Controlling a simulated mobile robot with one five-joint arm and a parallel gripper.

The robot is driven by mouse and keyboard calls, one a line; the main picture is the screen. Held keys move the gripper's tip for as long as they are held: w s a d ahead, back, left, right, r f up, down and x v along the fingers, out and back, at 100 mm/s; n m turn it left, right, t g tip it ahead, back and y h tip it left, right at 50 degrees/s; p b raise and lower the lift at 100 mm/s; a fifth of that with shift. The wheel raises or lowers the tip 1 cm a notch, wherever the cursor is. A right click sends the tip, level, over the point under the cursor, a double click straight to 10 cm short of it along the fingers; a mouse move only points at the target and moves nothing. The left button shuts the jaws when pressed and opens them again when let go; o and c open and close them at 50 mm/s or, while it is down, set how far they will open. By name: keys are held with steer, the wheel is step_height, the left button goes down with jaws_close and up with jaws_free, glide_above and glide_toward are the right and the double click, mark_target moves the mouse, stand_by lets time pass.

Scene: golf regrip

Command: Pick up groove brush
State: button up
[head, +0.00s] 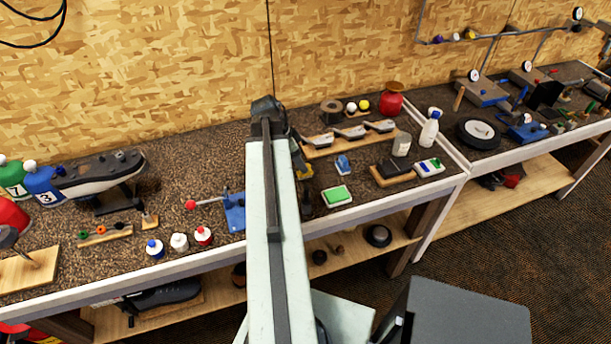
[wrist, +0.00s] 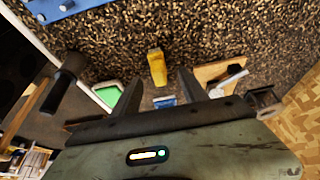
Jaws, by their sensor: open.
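The small blue block with a pale side (head: 343,163) on the bench right of my arm looks like the groove brush, though its bristles are too small to make out. It also shows in the wrist view (wrist: 164,101), partly hidden by my gripper. My gripper (wrist: 160,74) is open and empty, above the bench. A yellow block (wrist: 157,67) shows in the gap between its fingers. In the head view the yellow block (head: 305,173) is partly hidden by my arm, and my fingertips cannot be made out.
A green pad in a white tray (head: 337,196) lies near the front edge. A wooden rack with club heads (head: 348,138) stands behind the blue block. A dark block on wood (head: 395,170) and a white bottle (head: 429,128) stand to the right. A blue clamp (head: 234,212) is left of my arm.

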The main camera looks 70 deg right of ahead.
steer(key=b+x, duration=0.5)
steer(key=shift+s+f, duration=0.15)
steer(key=shift+f, duration=0.05)
steer(key=shift+r, duration=0.2)
jaws_close()
step_height(320, 180, up, 10)
steer(key=p, duration=1)
steer(key=shift+r+p, duration=0.15)
steer(key=shift+p, duration=0.2)
